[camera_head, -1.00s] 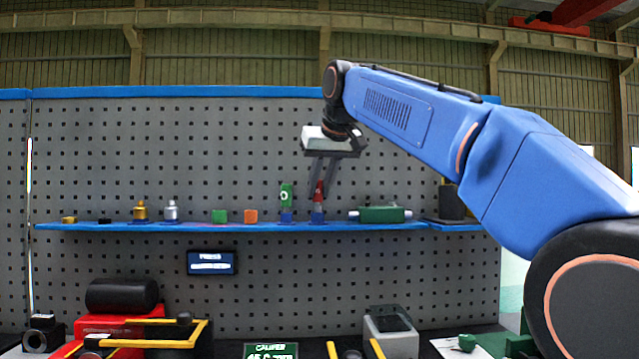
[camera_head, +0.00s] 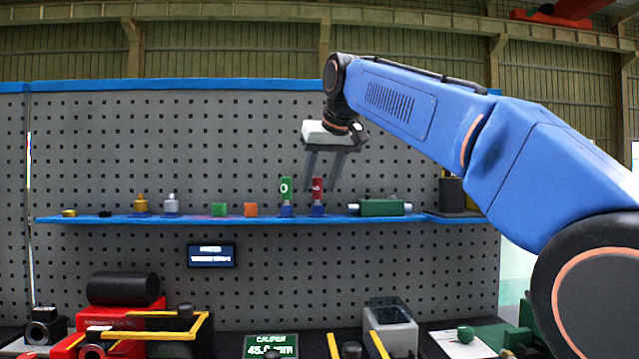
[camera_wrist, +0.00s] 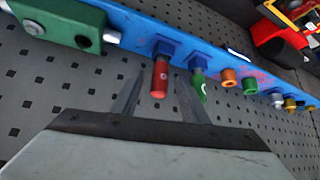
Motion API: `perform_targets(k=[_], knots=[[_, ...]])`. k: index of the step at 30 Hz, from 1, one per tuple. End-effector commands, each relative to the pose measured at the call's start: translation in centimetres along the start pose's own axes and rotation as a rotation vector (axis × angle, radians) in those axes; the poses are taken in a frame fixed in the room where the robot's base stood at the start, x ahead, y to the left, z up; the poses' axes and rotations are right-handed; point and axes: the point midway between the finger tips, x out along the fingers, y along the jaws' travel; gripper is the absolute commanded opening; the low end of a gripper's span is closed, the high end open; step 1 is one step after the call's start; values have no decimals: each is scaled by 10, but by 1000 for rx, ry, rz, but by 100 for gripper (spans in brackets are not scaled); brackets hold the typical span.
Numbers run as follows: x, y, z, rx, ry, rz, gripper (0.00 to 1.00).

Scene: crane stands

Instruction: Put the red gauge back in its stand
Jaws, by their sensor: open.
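The red gauge (camera_head: 317,188) stands upright in a small blue stand (camera_head: 317,210) on the blue shelf; it also shows in the wrist view (camera_wrist: 159,80). A green gauge (camera_head: 286,188) stands in a like blue stand (camera_head: 287,210) just to its left, and shows in the wrist view (camera_wrist: 198,86). My gripper (camera_head: 322,188) is open and empty. In the wrist view its two fingers (camera_wrist: 158,100) lie apart, with the red gauge seen between them. I cannot tell exactly how far the fingertips are from the gauge.
The blue shelf (camera_head: 240,224) also holds an orange block (camera_head: 250,210), a green block (camera_head: 219,209), a green device (camera_head: 381,207) to the right, and small weights on the left. A pegboard (camera_head: 130,180) stands behind. Machines and a grey box (camera_head: 390,328) sit on the bench below.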

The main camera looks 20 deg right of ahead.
Motion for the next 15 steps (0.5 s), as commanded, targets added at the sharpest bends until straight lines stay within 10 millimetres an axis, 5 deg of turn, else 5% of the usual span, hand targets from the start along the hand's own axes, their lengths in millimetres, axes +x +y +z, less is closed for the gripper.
perform_targets(k=[15], knots=[[-33, 0, 0, 0, 1, 0, 41]])
